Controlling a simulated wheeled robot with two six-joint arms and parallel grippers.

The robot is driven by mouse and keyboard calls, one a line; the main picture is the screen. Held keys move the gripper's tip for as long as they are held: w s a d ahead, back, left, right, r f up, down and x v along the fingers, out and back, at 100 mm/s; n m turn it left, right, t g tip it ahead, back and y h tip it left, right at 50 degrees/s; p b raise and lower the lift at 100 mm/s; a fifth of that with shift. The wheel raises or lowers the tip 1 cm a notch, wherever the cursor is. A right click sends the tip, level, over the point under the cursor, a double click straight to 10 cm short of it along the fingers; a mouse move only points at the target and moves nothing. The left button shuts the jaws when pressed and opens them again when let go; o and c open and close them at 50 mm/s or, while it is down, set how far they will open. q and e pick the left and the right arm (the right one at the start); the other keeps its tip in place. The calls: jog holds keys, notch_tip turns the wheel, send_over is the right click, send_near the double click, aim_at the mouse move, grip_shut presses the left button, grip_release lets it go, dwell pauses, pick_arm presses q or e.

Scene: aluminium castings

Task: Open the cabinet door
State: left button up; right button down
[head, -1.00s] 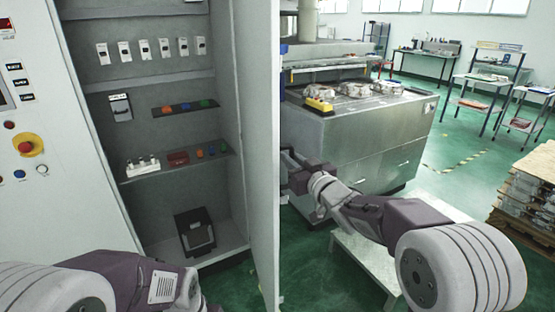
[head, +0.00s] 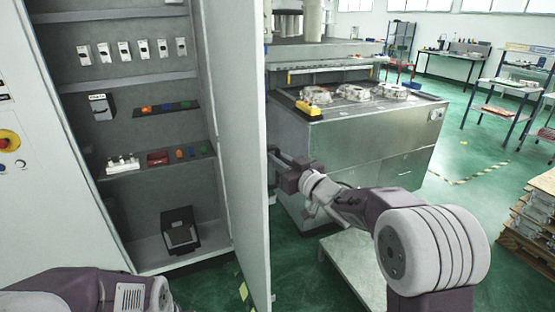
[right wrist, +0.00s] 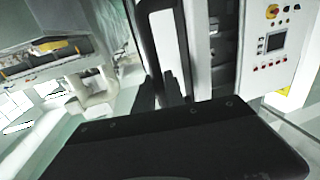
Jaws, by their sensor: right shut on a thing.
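The grey cabinet (head: 140,205) stands at the left in the head view with its inside exposed. Its door (head: 238,120) stands wide open, its inner face towards me. My right gripper (head: 275,160) is at the outer side of the door, by its free edge. In the right wrist view, the right gripper (right wrist: 165,92) is shut on a dark upright bar, which looks like the door handle (right wrist: 160,40). The door hides the handle and fingertips in the head view. Only part of my left arm shows at the bottom left; its gripper is out of view.
Several switches and coloured parts sit on the cabinet shelves (head: 165,108). A large metal machine (head: 345,145) with castings on top stands beyond the door. A low grey platform (head: 350,265) lies under my right arm. A pallet stack (head: 530,215) is at the right edge.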

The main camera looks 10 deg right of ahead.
jog(key=shift+a+r, duration=0.1)
jog(key=shift+r, duration=0.1)
jog(key=c, duration=1.7)
grip_release()
jog(key=shift+a+f, duration=0.1)
jog(key=shift+f, duration=0.05)
jog(key=b+v, duration=0.1)
jog(key=v, duration=0.8)
